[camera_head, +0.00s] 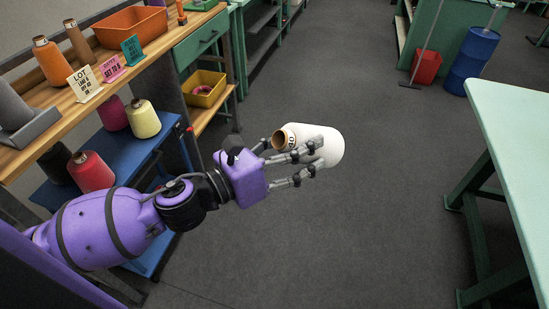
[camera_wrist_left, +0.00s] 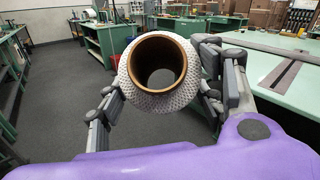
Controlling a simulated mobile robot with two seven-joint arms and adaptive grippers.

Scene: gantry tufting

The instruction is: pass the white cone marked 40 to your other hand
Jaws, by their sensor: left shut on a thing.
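The white cone (camera_head: 327,145) has a brown tube end and the mark 40 near that end. It lies on its side in the air, held in my left gripper (camera_head: 300,160), which is shut on it with fingers on both sides. In the left wrist view the cone (camera_wrist_left: 131,86) shows its open brown tube end toward the camera, between the fingers of the left gripper (camera_wrist_left: 158,100). The cone's far end is hidden there. My right gripper is in neither view.
A wooden shelf (camera_head: 150,53) on the left holds cones, small signs and an orange bin (camera_head: 130,27). A blue shelf (camera_head: 140,150) below holds more cones. A pale green table (camera_head: 520,130) stands at the right. The grey floor between is clear. A blue drum (camera_head: 470,60) and red bucket (camera_head: 426,67) stand behind.

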